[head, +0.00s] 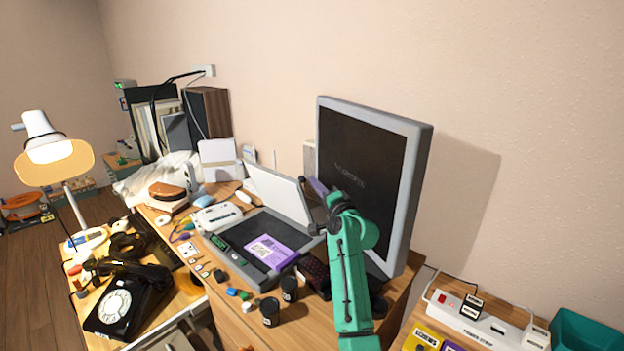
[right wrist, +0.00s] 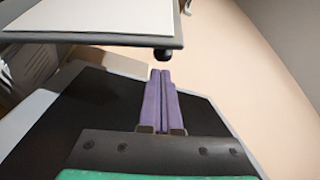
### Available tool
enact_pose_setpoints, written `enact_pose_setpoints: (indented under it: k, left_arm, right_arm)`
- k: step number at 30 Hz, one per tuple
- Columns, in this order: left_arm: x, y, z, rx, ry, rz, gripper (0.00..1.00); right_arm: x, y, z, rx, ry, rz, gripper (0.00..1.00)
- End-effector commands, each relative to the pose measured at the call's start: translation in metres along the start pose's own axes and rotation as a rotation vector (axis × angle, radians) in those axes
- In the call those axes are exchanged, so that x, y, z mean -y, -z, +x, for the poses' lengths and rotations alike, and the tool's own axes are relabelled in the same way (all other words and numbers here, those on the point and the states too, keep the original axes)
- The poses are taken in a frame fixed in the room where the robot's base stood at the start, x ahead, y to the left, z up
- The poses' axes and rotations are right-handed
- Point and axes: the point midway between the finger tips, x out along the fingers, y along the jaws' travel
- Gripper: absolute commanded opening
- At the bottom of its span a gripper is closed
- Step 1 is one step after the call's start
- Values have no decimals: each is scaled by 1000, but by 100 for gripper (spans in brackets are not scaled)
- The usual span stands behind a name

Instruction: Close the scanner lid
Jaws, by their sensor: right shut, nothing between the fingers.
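The scanner (head: 235,262) lies on the wooden desk with its lid (head: 278,192) standing open, white inner face showing. A purple box (head: 268,250) with a white label lies across its dark bed and front rim. My right gripper (head: 317,187) is at the lid's right upper side, between the lid and the big monitor; I cannot tell whether it touches the lid. Its purple fingers show together and empty in the right wrist view (right wrist: 160,95). A white panel with a grey rim, apparently the lid (right wrist: 90,18), is above the fingertips there. My left gripper is not in view.
The large grey monitor (head: 370,160) stands close on the right of my right gripper. Two dark jars (head: 270,312) stand before the scanner, and small items lie to its left. A black dial phone (head: 118,303), a lamp (head: 45,150) and a power strip (head: 485,323) stand further off.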

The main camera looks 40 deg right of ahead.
Motion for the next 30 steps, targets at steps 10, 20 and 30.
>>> enact_pose_setpoints:
  k: [10,20,30]
  left_arm:
    - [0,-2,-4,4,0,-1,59]
    - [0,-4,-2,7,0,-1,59]
    - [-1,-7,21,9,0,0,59]
  right_arm:
    - [0,0,26,-1,0,-2,0]
    - [-1,-2,24,0,4,-11,0]
    - [-3,-32,12,3,59,-140,0]
